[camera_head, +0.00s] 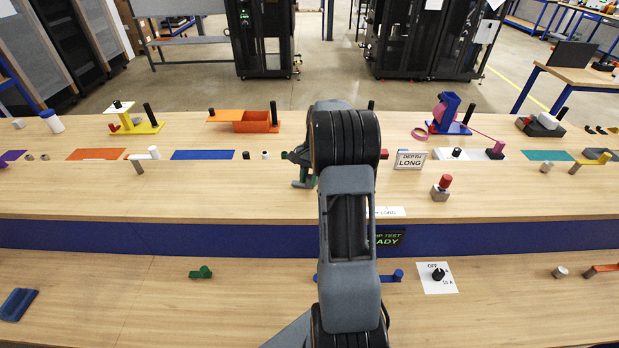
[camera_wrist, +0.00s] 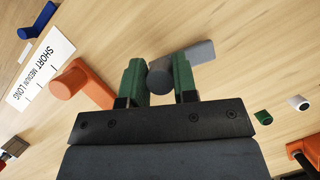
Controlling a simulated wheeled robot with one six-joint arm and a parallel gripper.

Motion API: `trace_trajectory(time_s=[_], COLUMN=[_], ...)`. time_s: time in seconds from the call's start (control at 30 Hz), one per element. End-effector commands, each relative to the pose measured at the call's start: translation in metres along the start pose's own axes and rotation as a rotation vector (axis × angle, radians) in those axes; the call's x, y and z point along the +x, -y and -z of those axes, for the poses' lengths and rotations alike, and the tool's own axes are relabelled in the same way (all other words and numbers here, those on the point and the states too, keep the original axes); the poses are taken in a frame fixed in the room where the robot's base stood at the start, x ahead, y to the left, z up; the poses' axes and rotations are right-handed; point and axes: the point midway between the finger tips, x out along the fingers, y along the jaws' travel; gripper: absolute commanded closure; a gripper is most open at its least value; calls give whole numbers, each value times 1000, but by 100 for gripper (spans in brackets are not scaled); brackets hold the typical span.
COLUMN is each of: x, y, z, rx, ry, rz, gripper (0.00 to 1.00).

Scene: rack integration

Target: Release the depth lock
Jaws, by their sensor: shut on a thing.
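In the wrist view my gripper (camera_wrist: 160,84) has its two green fingers closed on the round dark-grey post of a grey lever (camera_wrist: 196,54). The lever's flat arm runs from the post up and to the right, over the wooden bench. No label shows on this lever, which appears to be the depth lock. An orange lever (camera_wrist: 84,88) with a round knob stands just left of my fingers, beside a white scale plate (camera_wrist: 40,70) reading SHORT, MEDIUM, LONG. In the head view my gripper (camera_head: 303,172) is at the bench, largely hidden by my arm.
A red-topped post (camera_head: 442,186) is farther right. In the wrist view a green cylinder (camera_wrist: 263,117) and a white cylinder (camera_wrist: 299,103) stand at the right, and a blue part (camera_wrist: 37,21) at upper left.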

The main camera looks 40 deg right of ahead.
Motion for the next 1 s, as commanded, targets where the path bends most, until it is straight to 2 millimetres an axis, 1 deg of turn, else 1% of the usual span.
trace_trajectory(time_s=[0.07, 0.33, 0.63, 0.67, 0.9, 1.0], x=[-1, -5, -5, -5, -4, -4], y=[0, 4, 4, 4, 4, 4], z=[0, 9, 10, 10, 10, 10], rx=[-8, -216, -231, -230, -229, -229], ry=[0, 0, -2, -2, -1, -1], rz=[-3, -89, -94, -94, -94, -94], gripper=[97, 97, 97, 70, 48, 48])
